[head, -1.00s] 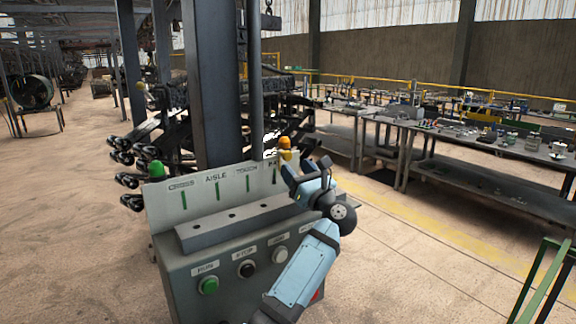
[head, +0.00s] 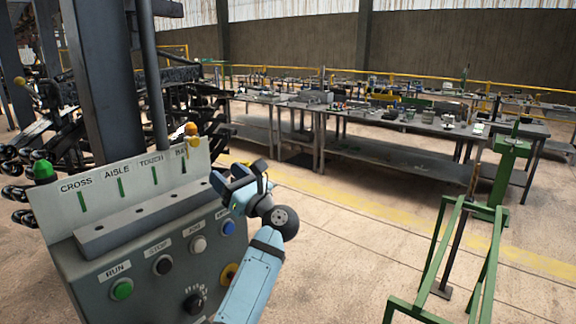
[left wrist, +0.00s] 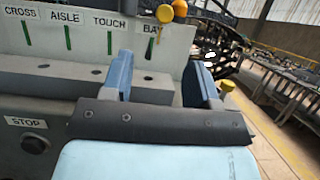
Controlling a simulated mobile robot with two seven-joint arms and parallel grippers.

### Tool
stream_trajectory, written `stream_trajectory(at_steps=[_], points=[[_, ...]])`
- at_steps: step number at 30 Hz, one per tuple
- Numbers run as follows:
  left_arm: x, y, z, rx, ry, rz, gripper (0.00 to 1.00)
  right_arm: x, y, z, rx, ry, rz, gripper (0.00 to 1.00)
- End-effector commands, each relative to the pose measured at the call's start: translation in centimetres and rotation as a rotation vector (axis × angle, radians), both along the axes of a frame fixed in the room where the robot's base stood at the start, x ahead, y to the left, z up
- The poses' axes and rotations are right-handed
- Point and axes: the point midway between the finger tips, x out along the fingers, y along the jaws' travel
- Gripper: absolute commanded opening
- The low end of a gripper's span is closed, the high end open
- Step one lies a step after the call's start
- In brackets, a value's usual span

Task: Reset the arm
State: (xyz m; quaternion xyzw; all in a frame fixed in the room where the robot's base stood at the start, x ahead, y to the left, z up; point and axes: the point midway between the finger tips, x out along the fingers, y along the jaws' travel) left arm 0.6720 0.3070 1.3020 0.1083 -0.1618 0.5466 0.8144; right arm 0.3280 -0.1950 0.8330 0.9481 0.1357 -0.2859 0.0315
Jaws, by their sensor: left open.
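My left arm comes up from the bottom of the head view, in front of the right part of a grey control console. My left gripper (head: 238,178) is by the console's right end, its jaws apart and empty. In the left wrist view the two blue fingers (left wrist: 162,80) stand apart before the grey ledge (left wrist: 45,82) and the upright panel (left wrist: 90,30) marked CROSS, AISLE, TOUCH and a partly hidden label. I cannot tell whether the fingers touch the ledge. My right gripper is not in view.
The console has a green RUN button (head: 122,289), a black STOP button (head: 163,265), a white button (head: 198,244), a blue button (head: 228,228) and a dark knob (head: 194,302). A green metal frame (head: 440,260) stands at right. Long workbenches (head: 400,122) stand behind. Open floor lies between.

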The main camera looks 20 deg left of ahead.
Motion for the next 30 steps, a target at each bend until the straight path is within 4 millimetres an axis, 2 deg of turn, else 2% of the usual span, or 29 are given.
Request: stream_trajectory(at_steps=[5, 8, 11, 17, 20, 21, 23, 24, 27, 30], points=[[-0.5, -0.2, -1.2, 0.097, 0.069, 0.000, 0.55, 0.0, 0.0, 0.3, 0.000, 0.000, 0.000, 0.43], [-1.6, -1.1, -3.5, 0.291, 0.204, -0.003, 0.55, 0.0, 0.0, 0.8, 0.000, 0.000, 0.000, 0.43], [-3.3, -2.9, -6.9, 0.572, 0.397, -0.006, 0.55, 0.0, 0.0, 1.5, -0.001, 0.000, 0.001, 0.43], [-8.0, -7.6, -16.0, 1.196, 0.805, -0.022, 0.55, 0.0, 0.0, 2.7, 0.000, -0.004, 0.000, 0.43], [-11.5, -9.7, -21.5, 1.523, 0.993, -0.040, 0.55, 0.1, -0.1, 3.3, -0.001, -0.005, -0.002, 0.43], [-13.2, -10.5, -23.9, 1.656, 1.063, -0.052, 0.55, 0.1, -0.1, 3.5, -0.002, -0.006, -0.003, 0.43], [-16.0, -11.3, -27.4, 1.861, 1.160, -0.072, 0.55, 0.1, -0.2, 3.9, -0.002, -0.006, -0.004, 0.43], [-18.1, -11.7, -29.6, 1.997, 1.217, -0.087, 0.55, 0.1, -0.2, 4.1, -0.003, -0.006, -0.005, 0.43], [-23.4, -12.1, -34.5, 2.313, 1.326, -0.132, 0.55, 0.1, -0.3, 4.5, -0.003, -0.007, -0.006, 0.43], [-28.1, -12.0, -38.1, 2.577, 1.388, -0.177, 0.55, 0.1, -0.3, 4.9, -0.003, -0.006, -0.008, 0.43]])
